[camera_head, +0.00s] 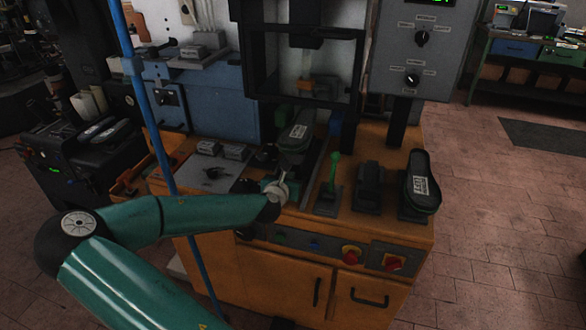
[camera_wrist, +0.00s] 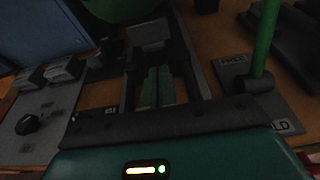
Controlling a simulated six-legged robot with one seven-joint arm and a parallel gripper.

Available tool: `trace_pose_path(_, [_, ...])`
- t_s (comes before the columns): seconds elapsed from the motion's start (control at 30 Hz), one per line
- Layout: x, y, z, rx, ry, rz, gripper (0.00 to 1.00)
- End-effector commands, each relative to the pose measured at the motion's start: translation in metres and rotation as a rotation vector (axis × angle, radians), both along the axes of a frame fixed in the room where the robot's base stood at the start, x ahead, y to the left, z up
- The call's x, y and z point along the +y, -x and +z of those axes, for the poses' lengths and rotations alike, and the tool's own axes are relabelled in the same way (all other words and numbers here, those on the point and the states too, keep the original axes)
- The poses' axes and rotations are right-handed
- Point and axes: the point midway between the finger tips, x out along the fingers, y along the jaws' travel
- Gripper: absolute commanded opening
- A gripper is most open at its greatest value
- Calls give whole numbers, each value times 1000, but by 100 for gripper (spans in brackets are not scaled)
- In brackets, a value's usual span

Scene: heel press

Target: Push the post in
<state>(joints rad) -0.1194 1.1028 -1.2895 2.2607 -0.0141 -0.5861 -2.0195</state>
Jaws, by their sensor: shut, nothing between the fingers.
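My gripper (camera_head: 283,186) is at the front edge of the orange press bench, left of the green-handled lever (camera_head: 333,175). In the wrist view its two greenish fingers (camera_wrist: 156,84) are shut together, with nothing seen between them. A dark block (camera_wrist: 152,45), which may be part of the post, is just beyond the fingertips. I cannot tell whether they touch. A dark shoe form with a white label (camera_head: 297,132) is behind my gripper, below the press frame (camera_head: 305,90). The post itself is hard to make out, partly hidden by my wrist and the dark surroundings.
The lever also rises close on the right in the wrist view (camera_wrist: 265,45). A grey panel with small blocks (camera_head: 212,165) lies to the left. A black stand (camera_head: 368,188) and another labelled shoe form (camera_head: 424,182) are at the right.

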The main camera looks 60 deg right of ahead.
Motion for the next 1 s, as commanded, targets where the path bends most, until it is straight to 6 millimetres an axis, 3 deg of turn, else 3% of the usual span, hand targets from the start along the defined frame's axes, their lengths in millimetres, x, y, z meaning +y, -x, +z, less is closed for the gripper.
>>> trace_pose_path(0.1, [-21,-3,-4,-3,-1,-2,0])
trace_pose_path(0.3, [-45,-9,-3,-3,0,-1,0])
trace_pose_path(0.77, [-52,-11,-3,-1,0,0,0])
trace_pose_path(1.0, [-85,-15,-3,0,2,0,0])
